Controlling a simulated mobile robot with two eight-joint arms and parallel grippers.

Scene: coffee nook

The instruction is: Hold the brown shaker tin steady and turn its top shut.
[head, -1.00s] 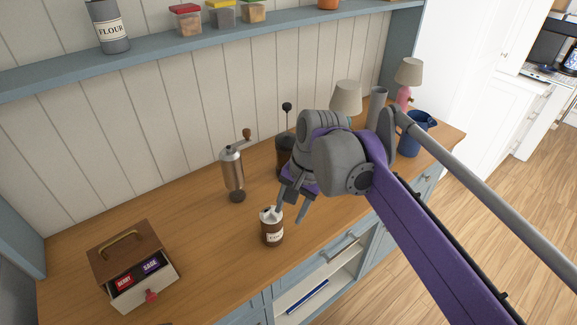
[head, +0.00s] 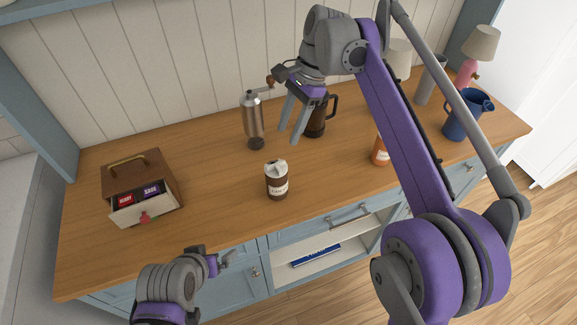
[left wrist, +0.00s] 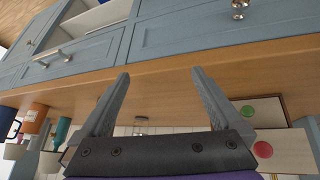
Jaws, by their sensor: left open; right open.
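The brown shaker tin (head: 277,187) stands upright on the wooden counter near its front edge. It has a pale label and a whitish top (head: 276,167) resting on it; whether the top is fully shut is too small to tell. My right gripper (head: 288,133) is open and empty, above and behind the tin, fingers pointing down. My left gripper (head: 226,259) is low in front of the counter, left of the tin and apart from it. The left wrist view shows its open, empty fingers (left wrist: 160,75) near the counter edge. I cannot make out the tin there.
A metal hand grinder (head: 253,117) and a dark lidded pot (head: 315,120) stand behind the tin. A wooden box (head: 150,170) with an open drawer is at left. An orange jar (head: 381,153) and blue jug (head: 466,118) are at right. Counter around the tin is clear.

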